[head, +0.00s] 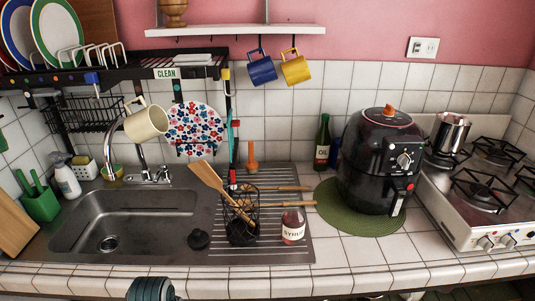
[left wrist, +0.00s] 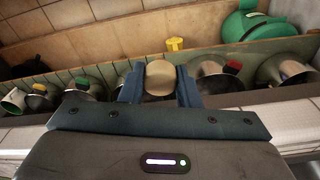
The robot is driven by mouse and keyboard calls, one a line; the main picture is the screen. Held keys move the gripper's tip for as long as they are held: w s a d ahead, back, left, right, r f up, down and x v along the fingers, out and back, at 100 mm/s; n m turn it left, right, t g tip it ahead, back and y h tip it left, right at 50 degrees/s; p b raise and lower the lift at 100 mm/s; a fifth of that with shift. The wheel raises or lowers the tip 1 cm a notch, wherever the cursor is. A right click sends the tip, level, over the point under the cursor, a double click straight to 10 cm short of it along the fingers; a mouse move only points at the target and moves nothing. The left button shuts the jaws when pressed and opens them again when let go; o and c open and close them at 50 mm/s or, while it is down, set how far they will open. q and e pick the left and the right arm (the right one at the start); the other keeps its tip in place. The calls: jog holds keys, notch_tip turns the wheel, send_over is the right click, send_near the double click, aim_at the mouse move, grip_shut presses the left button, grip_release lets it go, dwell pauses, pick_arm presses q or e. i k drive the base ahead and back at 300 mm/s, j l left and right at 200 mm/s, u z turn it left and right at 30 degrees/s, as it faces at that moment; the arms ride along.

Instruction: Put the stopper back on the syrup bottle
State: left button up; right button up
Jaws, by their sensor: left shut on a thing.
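The syrup bottle (head: 293,228) is a clear jar with dark red contents and a white label. It stands upright at the front right of the ribbed drainboard, and I see no stopper on it. My left gripper (left wrist: 160,84) is shut on a round tan, cork-like stopper (left wrist: 161,76), held between its two blue fingers. In the head view, part of my left gripper (head: 150,289) shows at the bottom edge, in front of the counter and left of the bottle. Its fingers and the stopper are hidden there. My right gripper is not in view.
A black wire utensil holder (head: 241,226) with wooden tools stands just left of the bottle. A black round plug (head: 199,239) lies by the sink (head: 95,230). A black air fryer (head: 380,160) stands right. The wrist view shows metal pots (left wrist: 217,76) and a green pot (left wrist: 250,27).

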aim_at(293, 217)
jog(key=k+j+z, duration=0.15)
jog(key=j+z, duration=0.15)
jog(key=j, duration=0.15)
jog(key=k+j+z, duration=0.25)
jog(key=j, duration=0.2)
jog(key=k+j+z, duration=0.3)
jog(key=j, duration=0.15)
jog(key=k+j+z, duration=0.15)
jog(key=j+z, duration=0.15)
